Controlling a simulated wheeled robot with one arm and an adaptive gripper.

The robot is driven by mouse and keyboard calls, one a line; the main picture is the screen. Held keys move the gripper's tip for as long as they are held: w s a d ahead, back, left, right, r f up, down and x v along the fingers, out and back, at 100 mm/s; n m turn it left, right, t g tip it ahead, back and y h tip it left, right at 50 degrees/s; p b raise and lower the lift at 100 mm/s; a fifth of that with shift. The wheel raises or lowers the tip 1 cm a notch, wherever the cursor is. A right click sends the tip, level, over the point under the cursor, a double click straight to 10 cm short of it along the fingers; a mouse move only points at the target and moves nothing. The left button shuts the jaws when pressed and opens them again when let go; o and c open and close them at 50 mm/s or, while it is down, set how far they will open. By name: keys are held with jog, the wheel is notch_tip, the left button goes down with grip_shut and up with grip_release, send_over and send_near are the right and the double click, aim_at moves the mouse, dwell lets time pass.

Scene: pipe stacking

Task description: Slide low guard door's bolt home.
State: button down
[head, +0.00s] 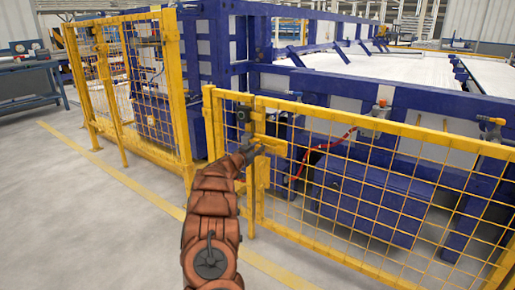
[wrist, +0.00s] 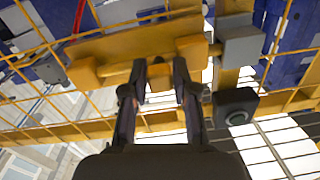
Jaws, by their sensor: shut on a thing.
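The low guard door (head: 380,165) is a yellow frame with mesh at the right in the head view. Its bolt unit is a yellow plate (head: 272,143), which also fills the upper middle of the wrist view (wrist: 120,45). Two yellow blocks, one at left (wrist: 84,74) and one at right (wrist: 192,48), carry the bolt's rod (wrist: 115,70). My gripper (head: 250,150) is at the plate, with its fingers (wrist: 159,75) closed around the bolt's yellow knob (wrist: 160,84). A grey block (wrist: 241,46) sits just right of the right block. The fingers partly hide the rod.
A black box with a round face (wrist: 235,106) sits by the grey block, close to my right finger. A taller yellow mesh fence (head: 130,85) stands at left. A blue machine frame (head: 345,100) and red cable (head: 325,147) lie behind the door. Floor at left is clear.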

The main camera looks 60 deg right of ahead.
jog(key=c, duration=0.9)
grip_release()
jog(key=shift+w, duration=0.25)
jog(key=shift+a, duration=0.1)
jog(key=shift+a, duration=5.95)
